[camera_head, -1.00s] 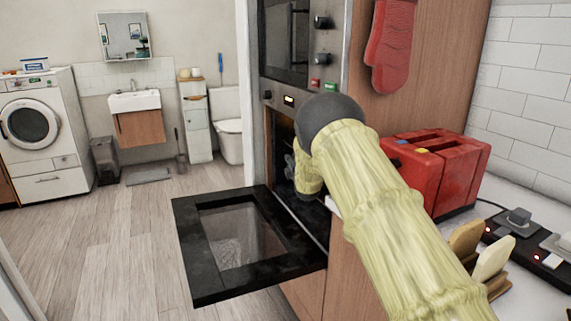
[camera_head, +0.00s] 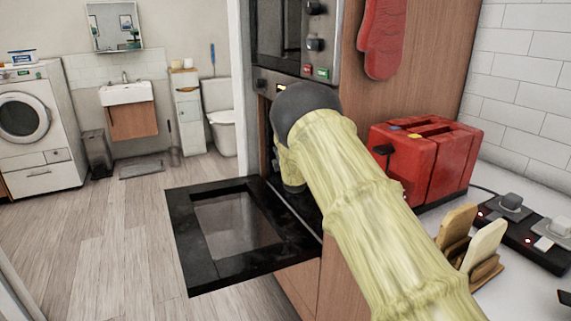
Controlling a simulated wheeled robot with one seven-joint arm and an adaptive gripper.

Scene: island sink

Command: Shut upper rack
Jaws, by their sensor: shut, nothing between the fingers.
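The oven door (camera_head: 184,238) hangs open and lies flat, black with a glass pane in its middle. It is hinged at the front of the oven cavity (camera_head: 265,135), a dark opening below the control panel. My yellow-sleeved arm covers most of this opening and its end bends in toward it. My gripper is hidden behind my arm. The upper rack cannot be made out, as the inside of the oven is dark and mostly covered.
A red toaster (camera_head: 425,165) stands on the counter close to the right of my arm. A red mitt (camera_head: 380,40) hangs on the wood panel. The floor left of the door is free.

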